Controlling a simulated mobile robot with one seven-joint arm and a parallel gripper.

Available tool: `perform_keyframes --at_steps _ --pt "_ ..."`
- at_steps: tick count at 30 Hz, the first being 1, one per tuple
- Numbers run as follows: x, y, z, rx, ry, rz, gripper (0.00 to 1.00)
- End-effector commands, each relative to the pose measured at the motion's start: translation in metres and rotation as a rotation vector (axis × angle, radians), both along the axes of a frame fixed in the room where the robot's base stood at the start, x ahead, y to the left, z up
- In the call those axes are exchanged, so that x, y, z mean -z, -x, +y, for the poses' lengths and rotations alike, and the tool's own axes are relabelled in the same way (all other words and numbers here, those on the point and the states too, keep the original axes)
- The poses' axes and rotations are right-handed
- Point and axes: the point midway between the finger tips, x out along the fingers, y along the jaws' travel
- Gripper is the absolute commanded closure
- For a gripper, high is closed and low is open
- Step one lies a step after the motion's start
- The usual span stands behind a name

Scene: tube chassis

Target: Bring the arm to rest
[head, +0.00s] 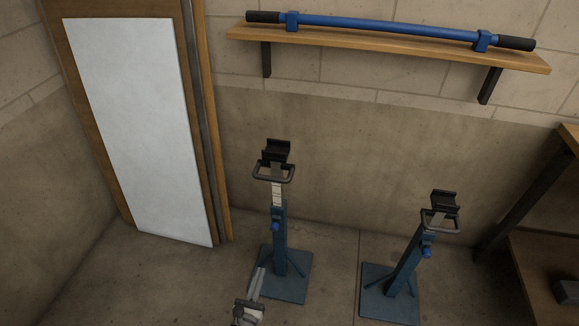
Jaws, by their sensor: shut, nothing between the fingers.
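My gripper (260,273) shows at the bottom of the head view, left of centre. It is shut and empty, its light grey fingers reaching up the picture in front of the left stand's base. Most of my arm is out of view below. I cannot tell whether the gripper touches the stand.
Two blue stands, the left one (279,240) and the right one (405,268), stand upright on the concrete floor with empty black cradles. A blue tube (385,27) lies on the wooden wall shelf (390,43). A white panel (140,125) is at left, wooden shelving (540,270) at right.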

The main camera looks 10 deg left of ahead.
Motion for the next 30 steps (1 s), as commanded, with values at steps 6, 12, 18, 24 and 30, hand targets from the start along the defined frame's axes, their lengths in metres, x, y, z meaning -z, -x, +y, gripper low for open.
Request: perform_keyframes --at_steps 6,12,18,24,30 --pt "-0.01 -0.005 -0.001 0.044 -0.029 0.003 1.0" --pt "-0.059 -0.026 -0.015 0.27 -0.169 0.022 1.0" --pt "-0.116 -0.045 -0.044 0.546 -0.347 0.049 1.0" --pt "-0.171 -0.056 -0.078 0.802 -0.535 0.073 1.0" --pt "-0.224 -0.058 -0.114 1.036 -0.732 0.096 1.0"
